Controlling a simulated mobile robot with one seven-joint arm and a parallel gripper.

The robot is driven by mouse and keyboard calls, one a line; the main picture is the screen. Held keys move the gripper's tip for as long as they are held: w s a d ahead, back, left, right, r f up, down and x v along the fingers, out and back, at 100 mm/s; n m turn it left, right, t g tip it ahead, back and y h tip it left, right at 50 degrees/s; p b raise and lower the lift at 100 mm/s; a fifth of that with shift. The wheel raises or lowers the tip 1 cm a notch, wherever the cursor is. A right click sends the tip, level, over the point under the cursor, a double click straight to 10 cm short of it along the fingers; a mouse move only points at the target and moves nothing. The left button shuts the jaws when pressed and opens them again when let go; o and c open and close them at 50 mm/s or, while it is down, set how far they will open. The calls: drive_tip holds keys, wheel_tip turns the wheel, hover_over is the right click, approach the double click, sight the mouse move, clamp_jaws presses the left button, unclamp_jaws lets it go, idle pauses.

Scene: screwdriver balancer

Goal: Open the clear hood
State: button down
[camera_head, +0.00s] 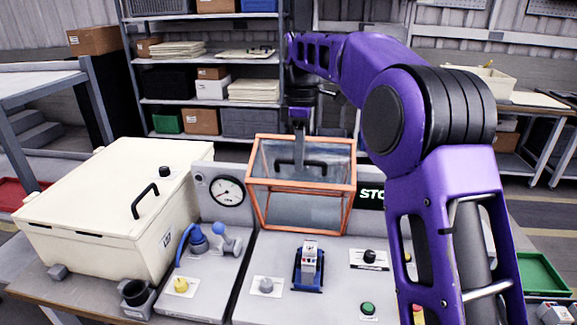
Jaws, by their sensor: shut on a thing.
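The clear hood (302,212) has see-through panes in an orange frame. It stands at the back of the grey workstation, left of the "STO" sign, and looks tilted, though how far it is open I cannot tell. Its dark handle (314,165) is on the upper pane. My gripper (299,158) reaches down from behind and is shut on the handle. The fingertips are small and partly lost against the dark handle. A small blue fixture (309,280) with a grey and white block stands uncovered on the workstation in front of the hood.
A cream lidded box (110,205) with a black handle stands at left. A pressure gauge (227,191), a blue-capped fitting (198,240) and a green button (368,308) sit around the hood. Loaded shelves (208,102) stand behind. My purple arm covers the right side.

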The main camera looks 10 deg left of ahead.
drive_tip(key=shift+w+d+f, duration=0.15)
drive_tip(key=shift+w+f, duration=0.05)
drive_tip(key=shift+w, duration=0.45)
drive_tip(key=c, duration=0.9)
unclamp_jaws()
drive_tip(key=shift+w, duration=0.2)
drive_tip(key=shift+o, duration=0.2)
drive_tip(key=shift+s+r, duration=0.1)
drive_tip(key=shift+r, duration=0.2)
wheel_tip(320, 180, up, 7)
drive_tip(key=shift+w, duration=0.35)
